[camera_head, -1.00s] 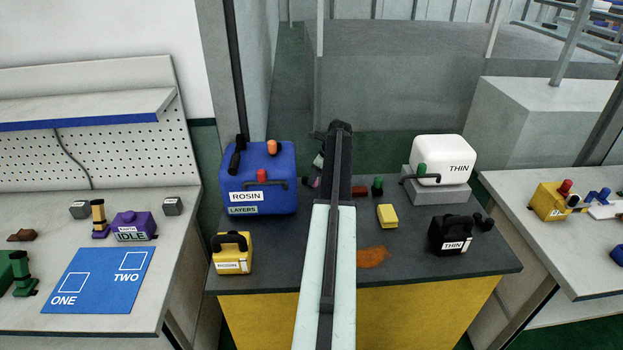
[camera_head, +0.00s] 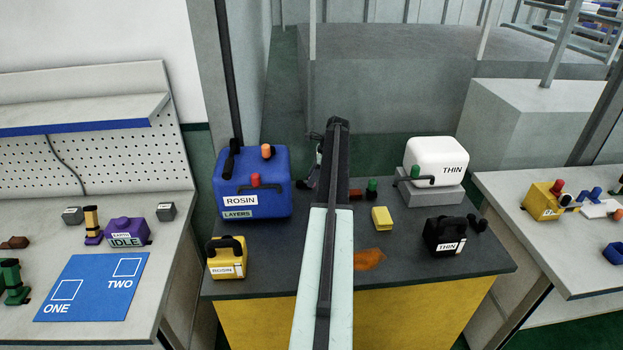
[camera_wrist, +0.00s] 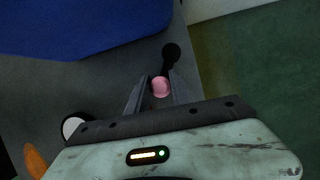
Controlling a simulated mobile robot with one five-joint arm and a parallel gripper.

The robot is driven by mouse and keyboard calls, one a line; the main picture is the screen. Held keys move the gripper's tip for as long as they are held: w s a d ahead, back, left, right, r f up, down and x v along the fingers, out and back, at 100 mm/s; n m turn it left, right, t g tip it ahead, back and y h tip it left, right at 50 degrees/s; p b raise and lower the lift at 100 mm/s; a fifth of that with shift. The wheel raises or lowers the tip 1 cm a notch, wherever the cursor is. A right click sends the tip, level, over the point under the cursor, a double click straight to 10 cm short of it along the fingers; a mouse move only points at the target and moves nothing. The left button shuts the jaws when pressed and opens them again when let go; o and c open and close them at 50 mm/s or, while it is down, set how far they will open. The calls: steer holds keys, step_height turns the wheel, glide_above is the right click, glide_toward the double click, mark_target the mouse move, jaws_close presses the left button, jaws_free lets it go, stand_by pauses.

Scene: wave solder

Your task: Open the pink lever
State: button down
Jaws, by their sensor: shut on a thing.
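The pink lever shows in the wrist view as a round pink knob (camera_wrist: 160,87). A dark rod with a round black end (camera_wrist: 171,52) lies just beyond it. My gripper (camera_wrist: 158,88) has its two dark fingers closed on either side of the pink knob. In the head view my own arm hides most of the gripper, and I cannot make out the pink knob there. A small dark part (camera_head: 302,184) shows left of the arm, beside the blue ROSIN tank (camera_head: 270,188).
The dark bench top (camera_head: 300,262) also carries a yellow ROSIN can (camera_head: 226,270), a black THIN can (camera_head: 444,247), a white THIN tank (camera_head: 436,152), a green knob (camera_head: 372,184) and a yellow block (camera_head: 381,224). The blue tank fills the wrist view's upper left (camera_wrist: 70,22).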

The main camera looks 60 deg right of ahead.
steer(key=shift+w+d, duration=0.1)
steer(key=shift+d, duration=0.05)
steer(key=c, duration=1.1)
jaws_free()
steer(key=shift+c, duration=0.2)
steer(key=p+v, duration=0.7)
steer(key=shift+r, duration=0.4)
